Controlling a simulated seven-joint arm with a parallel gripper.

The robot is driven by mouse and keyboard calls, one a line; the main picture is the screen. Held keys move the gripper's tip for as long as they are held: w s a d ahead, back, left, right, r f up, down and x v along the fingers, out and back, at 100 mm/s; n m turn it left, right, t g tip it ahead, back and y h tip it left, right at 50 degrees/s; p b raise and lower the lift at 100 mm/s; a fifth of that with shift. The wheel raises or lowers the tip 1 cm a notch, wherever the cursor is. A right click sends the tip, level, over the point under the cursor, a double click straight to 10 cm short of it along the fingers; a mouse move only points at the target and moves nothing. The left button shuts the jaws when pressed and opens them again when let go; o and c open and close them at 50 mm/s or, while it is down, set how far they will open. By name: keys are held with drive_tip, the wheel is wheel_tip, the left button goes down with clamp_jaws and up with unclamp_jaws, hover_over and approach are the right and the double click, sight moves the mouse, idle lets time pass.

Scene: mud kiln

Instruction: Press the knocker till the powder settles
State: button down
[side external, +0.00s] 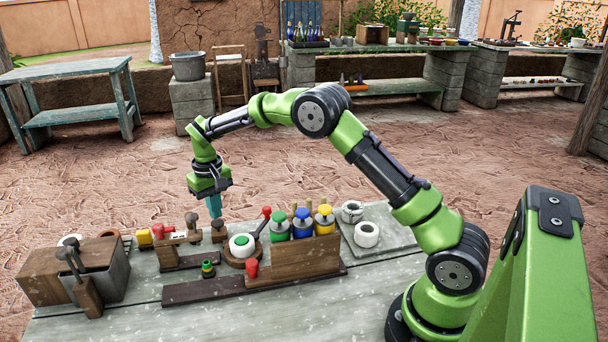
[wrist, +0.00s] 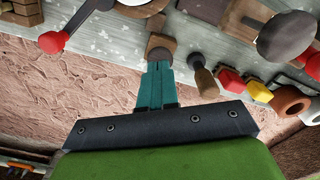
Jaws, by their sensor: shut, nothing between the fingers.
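My gripper (side external: 215,214) has its teal fingers together, pointing down, with nothing between them. Its tips are at or just above a brown wooden knob (side external: 219,231) that looks like the knocker; I cannot tell if they touch. In the wrist view the closed fingertips (wrist: 159,66) meet the edge of the knob (wrist: 161,43) and hide part of it. Another round-topped wooden post (side external: 191,219) stands to the left of it in the side view. A white pot with a green centre (side external: 240,245) sits to the right on a round wooden base. No powder can be made out.
A red-knobbed lever (side external: 266,212) stands close to the right, beside jars with green (side external: 279,223), blue (side external: 302,221) and yellow (side external: 324,219) lids. Red (side external: 158,231) and yellow (side external: 144,238) blocks lie left. A wooden box (side external: 52,277) is at the left end. The table's front right is clear.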

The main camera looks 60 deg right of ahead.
sight(217, 222)
drive_tip(key=shift+f, duration=1.4)
drive_tip(key=shift+r, duration=3.45)
drive_tip(key=shift+s+a+f, duration=0.1)
drive_tip(key=shift+s+f, duration=0.55)
drive_tip(key=shift+f, duration=0.15)
drive_tip(key=s+a+r+t, duration=0.1)
drive_tip(key=s+r+t, duration=0.1)
drive_tip(key=s+r, duration=0.3)
drive_tip(key=s+a+r+t+y, duration=0.1)
drive_tip(key=s+r, duration=0.4)
drive_tip(key=s, duration=0.9)
drive_tip(key=s+a+r+m+t+y, duration=0.1)
drive_tip(key=s+r+t, duration=0.3)
drive_tip(key=s, duration=0.6)
drive_tip(key=shift+s+a+r, duration=0.25)
drive_tip(key=shift+a+r, duration=0.25)
drive_tip(key=shift+a, duration=0.15)
